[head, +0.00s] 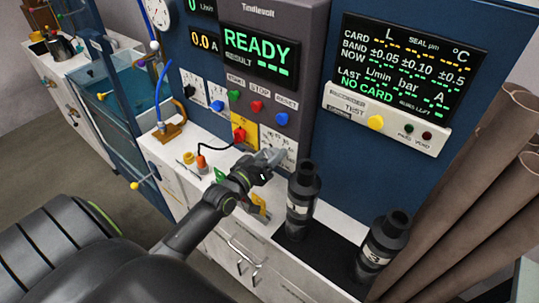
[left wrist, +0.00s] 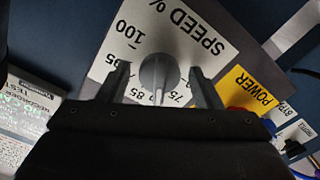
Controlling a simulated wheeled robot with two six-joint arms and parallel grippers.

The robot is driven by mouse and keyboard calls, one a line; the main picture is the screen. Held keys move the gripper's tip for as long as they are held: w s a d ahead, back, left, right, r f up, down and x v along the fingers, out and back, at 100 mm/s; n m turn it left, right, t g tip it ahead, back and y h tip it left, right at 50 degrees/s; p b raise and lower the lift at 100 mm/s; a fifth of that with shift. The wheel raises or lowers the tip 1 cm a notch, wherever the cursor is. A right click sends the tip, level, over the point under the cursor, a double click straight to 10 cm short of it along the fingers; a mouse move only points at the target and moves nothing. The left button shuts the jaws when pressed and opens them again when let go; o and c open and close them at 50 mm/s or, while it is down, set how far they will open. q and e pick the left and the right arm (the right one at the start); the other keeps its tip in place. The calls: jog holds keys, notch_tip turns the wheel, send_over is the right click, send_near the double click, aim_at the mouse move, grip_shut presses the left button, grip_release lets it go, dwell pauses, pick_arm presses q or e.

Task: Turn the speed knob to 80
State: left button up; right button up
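The speed knob (left wrist: 158,72) is a round grey dial on a white plate marked SPEED % (left wrist: 207,30) in the left wrist view. Its light pointer line lies between the 85 and 75 marks; any number right behind it is hidden. My left gripper (left wrist: 160,85) has one finger on each side of the knob, with visible gaps, so it is open around the knob. In the head view my left gripper (head: 272,157) is at the white speed plate (head: 280,142) and hides the knob. My right gripper is not in view.
A red power knob (head: 240,134) on a yellow plate is just beside the speed plate. Green, red and blue buttons sit above, under a READY display (head: 258,52). Two black cylinders, one in front (head: 302,195) and one at right (head: 382,245), stand on the counter close by.

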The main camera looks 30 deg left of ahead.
pick_arm(q)
jog(key=s+a, duration=0.1)
jog(key=s, duration=1.6)
jog(key=shift+s+a+b, duration=0.15)
jog(key=shift+s+b, duration=0.05)
jog(key=shift+b, duration=0.25)
jog(key=s+a+f+m+g+y+b, duration=0.1)
jog(key=s+a+f+g+y, duration=0.2)
jog(key=f, duration=1.4)
jog(key=s+a+f+g+b, duration=0.2)
jog(key=s+f+g, duration=0.25)
jog(key=f, duration=1.35)
jog(key=s+d+f+m+g, duration=0.1)
jog(key=s+d+f+g, duration=0.3)
jog(key=s+f, duration=0.5)
jog(key=s+d+f+m+g+b, duration=0.1)
jog(key=s+d+f+g, duration=0.4)
jog(key=s+f, duration=0.5)
jog(key=shift+s+f+m+h, duration=0.25)
jog(key=shift+s+m+h, duration=0.15)
jog(key=shift+s+m, duration=0.45)
